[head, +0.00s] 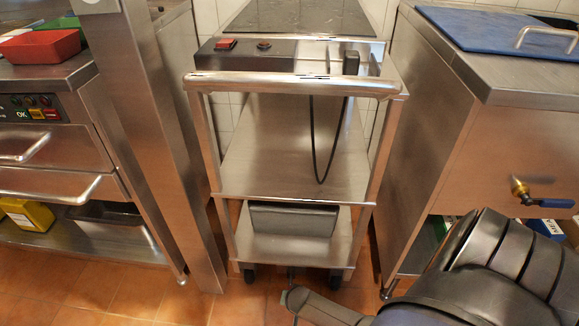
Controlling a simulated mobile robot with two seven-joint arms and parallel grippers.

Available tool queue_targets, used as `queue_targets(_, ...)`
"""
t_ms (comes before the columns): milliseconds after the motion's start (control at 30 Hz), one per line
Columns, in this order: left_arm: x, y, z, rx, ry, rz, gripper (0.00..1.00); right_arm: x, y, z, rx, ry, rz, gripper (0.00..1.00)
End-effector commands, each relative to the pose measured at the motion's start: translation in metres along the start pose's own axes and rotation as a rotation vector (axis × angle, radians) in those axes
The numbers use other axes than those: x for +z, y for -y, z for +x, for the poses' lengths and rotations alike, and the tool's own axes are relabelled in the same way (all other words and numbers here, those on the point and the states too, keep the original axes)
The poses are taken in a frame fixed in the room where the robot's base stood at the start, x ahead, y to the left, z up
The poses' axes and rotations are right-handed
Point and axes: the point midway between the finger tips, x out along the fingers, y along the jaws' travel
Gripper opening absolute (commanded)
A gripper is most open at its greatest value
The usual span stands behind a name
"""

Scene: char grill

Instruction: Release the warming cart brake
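The steel warming cart (290,190) stands upright in the middle of the head view, with its push handle (290,85) facing me. Two black front casters show beneath it, the left caster (249,273) and the right caster (335,279). A small dark part (291,272) sits at the cart's bottom edge between them; I cannot tell if it is the brake lever. My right arm comes in from the lower right, and its end (290,299) is low by the floor, just below that dark part. Its fingers are too small and dark to read. My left gripper is out of view.
A black cable (316,150) hangs from the cart's top. A steel post (150,140) and oven unit (60,150) stand close on the left. A steel counter (470,120) with a blue-handled tap (545,199) stands on the right. Tiled floor (150,295) is clear at front left.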

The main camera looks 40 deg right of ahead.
Motion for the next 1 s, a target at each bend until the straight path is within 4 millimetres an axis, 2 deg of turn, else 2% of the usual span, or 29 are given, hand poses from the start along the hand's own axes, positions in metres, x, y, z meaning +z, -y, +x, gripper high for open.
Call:
queue_targets(767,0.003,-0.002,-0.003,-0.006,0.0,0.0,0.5,0.003,-0.003,0.008,0.001,0.0,0.003,0.0)
queue_targets(1000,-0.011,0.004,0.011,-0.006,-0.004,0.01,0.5,-0.008,-0.001,-0.009,0.0,-0.002,0.002,0.0)
